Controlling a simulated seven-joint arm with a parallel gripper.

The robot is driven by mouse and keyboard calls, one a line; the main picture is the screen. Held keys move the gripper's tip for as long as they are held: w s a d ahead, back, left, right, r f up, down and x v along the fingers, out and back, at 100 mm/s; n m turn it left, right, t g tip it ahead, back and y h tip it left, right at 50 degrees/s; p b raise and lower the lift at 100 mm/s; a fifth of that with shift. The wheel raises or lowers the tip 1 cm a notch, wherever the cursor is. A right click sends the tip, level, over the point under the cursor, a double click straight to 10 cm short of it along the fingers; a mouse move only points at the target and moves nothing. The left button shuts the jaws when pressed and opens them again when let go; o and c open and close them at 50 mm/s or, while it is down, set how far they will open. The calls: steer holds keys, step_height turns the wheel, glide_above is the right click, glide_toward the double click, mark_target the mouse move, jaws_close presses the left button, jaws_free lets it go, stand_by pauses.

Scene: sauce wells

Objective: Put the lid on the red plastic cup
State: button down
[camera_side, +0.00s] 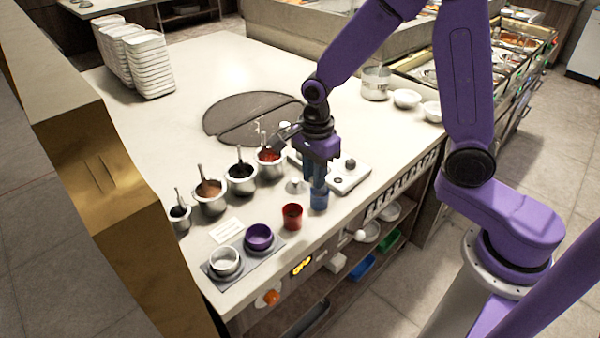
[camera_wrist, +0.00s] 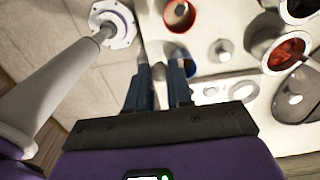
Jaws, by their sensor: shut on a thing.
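The red plastic cup (camera_side: 292,217) stands upright near the counter's front edge, and its rim shows at the top of the wrist view (camera_wrist: 166,20). My gripper (camera_side: 318,184) points down, to the right of the red cup and apart from it. In the wrist view, its blue fingers (camera_wrist: 160,74) are shut on a small grey piece, apparently the knob of the lid (camera_wrist: 158,72). The rest of the lid is hidden. A blue cup (camera_side: 319,201) is right at the fingertips in the side view; its rim shows beside one finger in the wrist view (camera_wrist: 189,67).
Several metal sauce pots, one with red sauce (camera_side: 268,158), stand behind the cups. A small silver cone-shaped piece (camera_side: 295,186) sits between them. A purple bowl (camera_side: 259,237) and a white bowl (camera_side: 225,261) are at front left.

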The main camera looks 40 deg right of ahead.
steer(key=shift+s+r, duration=0.15)
steer(key=shift+s, duration=0.05)
steer(key=shift+w+a+f, duration=0.55)
steer(key=shift+w+f, duration=0.15)
steer(key=shift+f, duration=0.5)
steer(key=shift+w+a+f, duration=0.5)
steer(key=shift+w+f, duration=0.15)
steer(key=shift+f, duration=0.5)
steer(key=shift+w+a+f, duration=0.55)
steer(key=shift+w+f, duration=0.15)
steer(key=shift+f, duration=0.5)
steer(key=shift+f, duration=0.2)
steer(key=shift+c, duration=2.3)
jaws_free()
steer(key=shift+r, duration=0.1)
